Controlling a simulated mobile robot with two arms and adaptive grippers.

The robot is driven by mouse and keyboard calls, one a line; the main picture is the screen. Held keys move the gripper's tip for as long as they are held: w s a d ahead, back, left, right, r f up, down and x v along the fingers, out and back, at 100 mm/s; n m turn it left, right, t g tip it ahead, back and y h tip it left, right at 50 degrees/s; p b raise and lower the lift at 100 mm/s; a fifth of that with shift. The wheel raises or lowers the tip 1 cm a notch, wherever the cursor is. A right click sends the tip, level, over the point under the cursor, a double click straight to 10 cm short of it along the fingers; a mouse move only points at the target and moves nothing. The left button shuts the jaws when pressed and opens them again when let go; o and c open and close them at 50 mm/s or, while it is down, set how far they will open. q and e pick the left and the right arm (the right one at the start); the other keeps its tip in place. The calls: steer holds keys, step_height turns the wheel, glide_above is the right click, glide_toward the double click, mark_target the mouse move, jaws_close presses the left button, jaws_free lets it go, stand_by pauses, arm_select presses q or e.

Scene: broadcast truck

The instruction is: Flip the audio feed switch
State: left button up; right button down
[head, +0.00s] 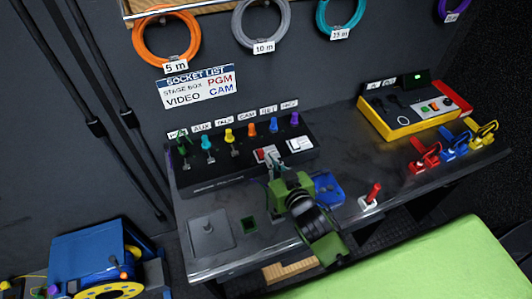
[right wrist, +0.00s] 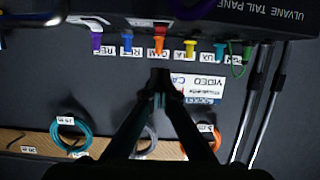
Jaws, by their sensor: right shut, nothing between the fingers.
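A black tail panel (head: 225,172) stands on the desk with a row of coloured plugs. Two rocker switches are on it: one with red and white parts (head: 266,154) and a white one (head: 299,144). I cannot read which is the audio feed switch. My right gripper (head: 274,162) is at the panel's front, close to the red-and-white switch; I cannot tell whether it touches. In the right wrist view its fingers (right wrist: 162,75) are shut and empty, below the orange plug (right wrist: 159,45). My left gripper is out of view.
A red lever (head: 373,191) on a white base and a blue item (head: 329,188) are right of my gripper. A yellow box (head: 405,118) and coloured connectors (head: 425,157) stand farther right. Cable coils (head: 166,38) hang above. A green surface (head: 425,260) is in front.

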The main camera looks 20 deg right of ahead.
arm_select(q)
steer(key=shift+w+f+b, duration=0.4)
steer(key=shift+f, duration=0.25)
arm_select(e)
steer(key=v, duration=0.2)
steer(key=f+v, duration=0.1)
steer(key=v, duration=0.1)
steer(key=shift+s+r, duration=0.1)
steer(key=shift+s, duration=0.2)
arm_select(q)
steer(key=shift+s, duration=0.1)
